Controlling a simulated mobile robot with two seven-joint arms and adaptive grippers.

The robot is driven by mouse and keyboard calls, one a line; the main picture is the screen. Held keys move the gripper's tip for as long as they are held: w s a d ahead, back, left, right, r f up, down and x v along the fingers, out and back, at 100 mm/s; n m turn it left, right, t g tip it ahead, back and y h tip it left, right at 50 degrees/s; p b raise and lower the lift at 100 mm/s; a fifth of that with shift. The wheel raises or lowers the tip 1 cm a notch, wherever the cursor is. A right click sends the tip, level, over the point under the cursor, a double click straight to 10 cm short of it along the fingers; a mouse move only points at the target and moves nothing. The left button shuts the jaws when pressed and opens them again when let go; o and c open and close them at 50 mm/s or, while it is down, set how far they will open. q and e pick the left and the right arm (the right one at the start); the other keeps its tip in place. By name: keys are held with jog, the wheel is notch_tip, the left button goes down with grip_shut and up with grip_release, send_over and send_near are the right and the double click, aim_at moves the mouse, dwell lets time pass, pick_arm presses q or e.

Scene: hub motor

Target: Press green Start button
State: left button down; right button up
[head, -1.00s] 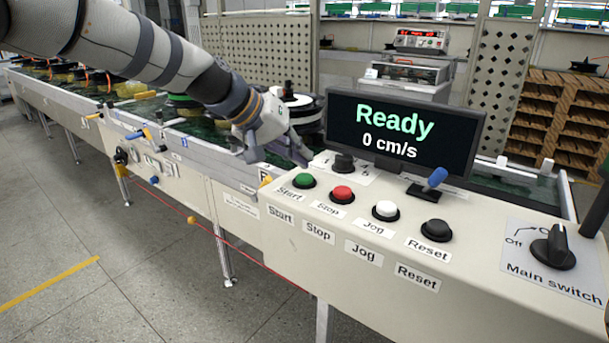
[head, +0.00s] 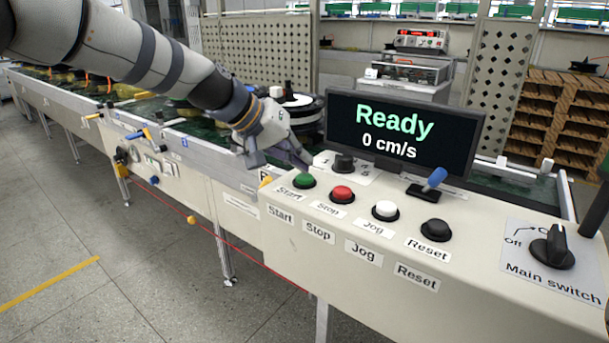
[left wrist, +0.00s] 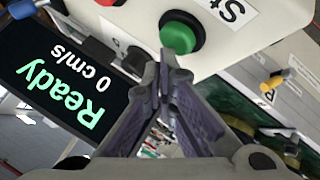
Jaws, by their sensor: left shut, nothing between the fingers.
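The green Start button (head: 304,181) sits in a black ring at the left end of the control panel (head: 300,233). It also shows in the left wrist view (left wrist: 178,37), just beyond my fingertips. My left gripper (head: 306,165) is shut and empty, with its fingertips close behind and above the green button in the head view. In the left wrist view the fingertips (left wrist: 165,58) meet just below the button; I cannot tell whether they touch it. The button's label reads Start. My right gripper is not in view.
A red Stop button (head: 342,193), a white Jog button (head: 385,210) and a black Reset button (head: 436,230) run to the right. A black knob (head: 344,163) stands behind. The display (head: 400,130) reads Ready, 0 cm/s. The main switch (head: 555,247) is at the far right.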

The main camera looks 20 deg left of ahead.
aim_at(301, 174)
pick_arm(q)
jog(key=shift+f, duration=0.6)
dwell(0.4)
dwell(0.3)
jog(key=shift+r, duration=1.05)
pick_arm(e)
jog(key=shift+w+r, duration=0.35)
pick_arm(q)
jog(key=shift+r+p, duration=0.7)
jog(key=shift+r, duration=1.8)
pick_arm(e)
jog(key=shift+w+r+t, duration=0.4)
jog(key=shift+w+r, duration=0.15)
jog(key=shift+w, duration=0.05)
